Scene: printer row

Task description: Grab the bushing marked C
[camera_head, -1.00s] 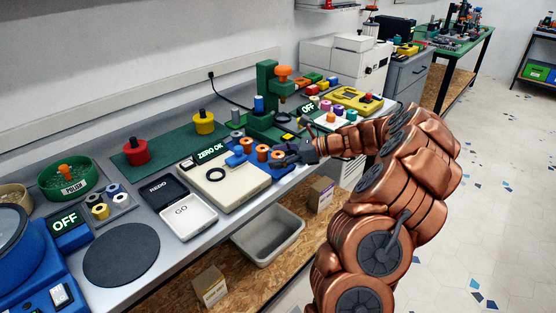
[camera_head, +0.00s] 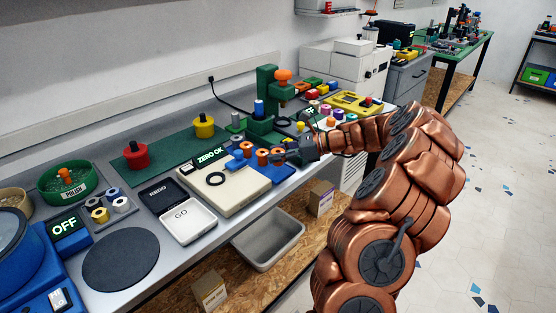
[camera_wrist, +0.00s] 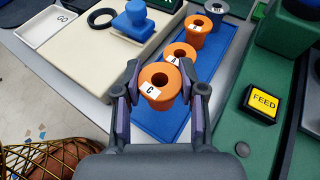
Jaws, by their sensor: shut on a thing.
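The bushing marked C (camera_wrist: 159,84) is an orange flanged cylinder with a white C label. In the wrist view it stands upright between the two fingers of my gripper (camera_wrist: 160,92), which is shut on it. My gripper also shows in the head view (camera_head: 285,156), at the right end of the blue tray (camera_head: 285,173). An orange bushing marked A (camera_wrist: 179,55) stands just beyond C. Another orange bushing (camera_wrist: 198,32) stands farther along the tray, its label hard to read. I cannot tell whether C still touches the tray.
A grey bushing (camera_wrist: 216,8) stands at the tray's far end. A cream gauge box (camera_head: 222,187) with a blue knob is to the left. A green press (camera_head: 266,100) stands behind. A yellow FEED button (camera_wrist: 263,103) is at the right.

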